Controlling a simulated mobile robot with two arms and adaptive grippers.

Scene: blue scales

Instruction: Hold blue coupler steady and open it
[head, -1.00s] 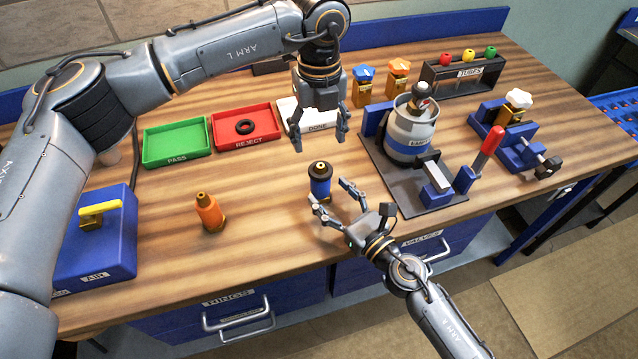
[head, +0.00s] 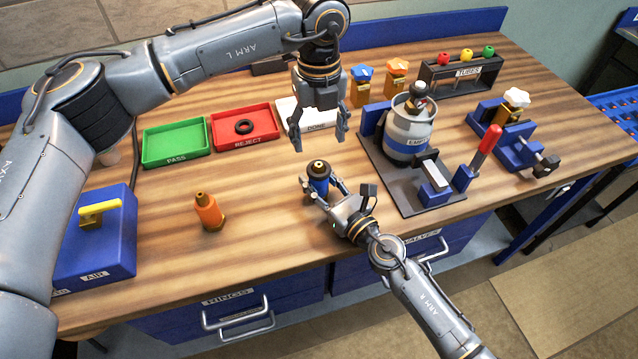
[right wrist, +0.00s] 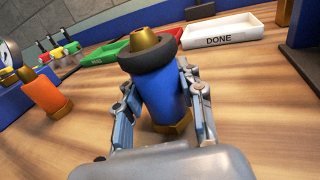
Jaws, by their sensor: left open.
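The blue coupler (head: 319,178) stands upright on the wooden table, with a dark ring around its top, a brass tip and a brass base. It also shows large in the right wrist view (right wrist: 165,95). My right gripper (head: 325,190) is low around it, with one finger on each side of the blue body. The fingers are very close to it; I cannot tell whether both press on it. My left gripper (head: 318,138) is open and empty, pointing down above and behind the coupler.
An orange coupler (head: 208,212) stands to the left. Behind are a green PASS tray (head: 177,158), a red REJECT tray (head: 270,143) holding a black ring, and a white DONE tray (head: 288,108). A canister (head: 409,130) in a fixture stands at right.

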